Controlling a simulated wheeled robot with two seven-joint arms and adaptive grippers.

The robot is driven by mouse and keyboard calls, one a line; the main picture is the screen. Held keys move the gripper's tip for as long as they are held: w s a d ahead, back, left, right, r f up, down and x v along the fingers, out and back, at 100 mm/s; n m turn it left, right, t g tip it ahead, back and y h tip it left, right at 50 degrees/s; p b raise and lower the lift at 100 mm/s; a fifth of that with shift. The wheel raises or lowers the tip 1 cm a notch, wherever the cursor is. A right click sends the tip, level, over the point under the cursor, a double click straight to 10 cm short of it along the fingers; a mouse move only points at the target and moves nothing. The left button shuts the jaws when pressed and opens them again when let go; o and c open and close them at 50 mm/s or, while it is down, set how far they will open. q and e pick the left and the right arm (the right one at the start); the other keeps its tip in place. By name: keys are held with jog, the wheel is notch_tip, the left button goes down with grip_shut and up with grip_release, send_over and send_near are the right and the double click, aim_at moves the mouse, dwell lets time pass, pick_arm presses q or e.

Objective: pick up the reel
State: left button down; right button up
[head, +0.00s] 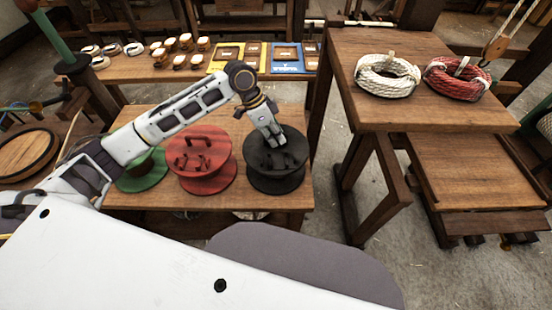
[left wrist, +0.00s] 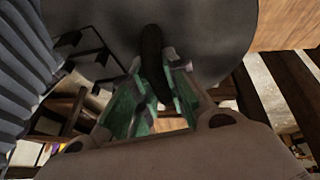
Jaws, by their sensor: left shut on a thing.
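A black reel (head: 276,172) sits on the wooden bench at the right end of a row of reels. My left gripper (head: 272,138) reaches down onto its top from above. In the left wrist view the fingers (left wrist: 155,100) are shut on the reel's dark handle (left wrist: 152,60), with the reel's grey-black disc (left wrist: 205,35) behind it. A red reel (head: 200,158) with handles on top stands just left of it. A green reel (head: 141,172) stands farther left, partly hidden by my left arm. My right gripper is not in view.
The bench (head: 225,203) has a bare strip along its front. A back table (head: 140,73) holds small pale spools, coloured boards and a blue board (head: 288,58). A right table (head: 440,112) carries a white rope coil (head: 387,76) and a red rope coil (head: 457,78).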

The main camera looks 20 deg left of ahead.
pick_arm(q)
jog(key=shift+r, duration=0.15)
jog(key=shift+r, duration=4.9)
